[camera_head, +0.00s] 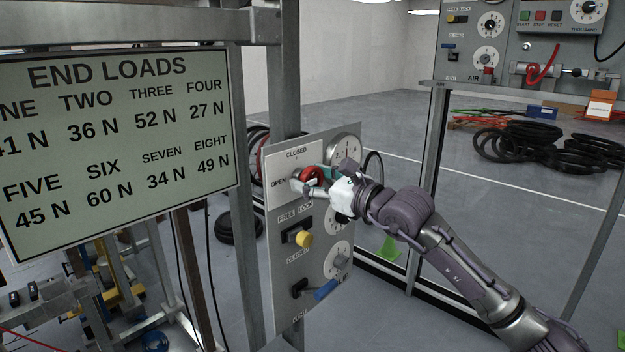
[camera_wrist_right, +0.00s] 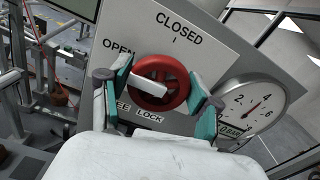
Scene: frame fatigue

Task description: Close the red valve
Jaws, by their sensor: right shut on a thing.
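In the right wrist view the red wheel (camera_wrist_right: 168,97) carries a white pointer bar (camera_wrist_right: 147,87) that points left, on the OPEN side. My right gripper (camera_head: 312,182) is at the wheel. In its wrist view the gripper (camera_wrist_right: 160,82) has its teal-padded fingers on the left and right of the rim, shut on the wheel. My left gripper is not in view.
Below the valve are a yellow knob (camera_head: 303,239) and a blue handle (camera_head: 325,290). A gauge (camera_head: 345,149) sits right of the valve. A large END LOADS sign (camera_head: 120,150) hangs at the left. Black rings (camera_head: 540,147) lie on the floor behind.

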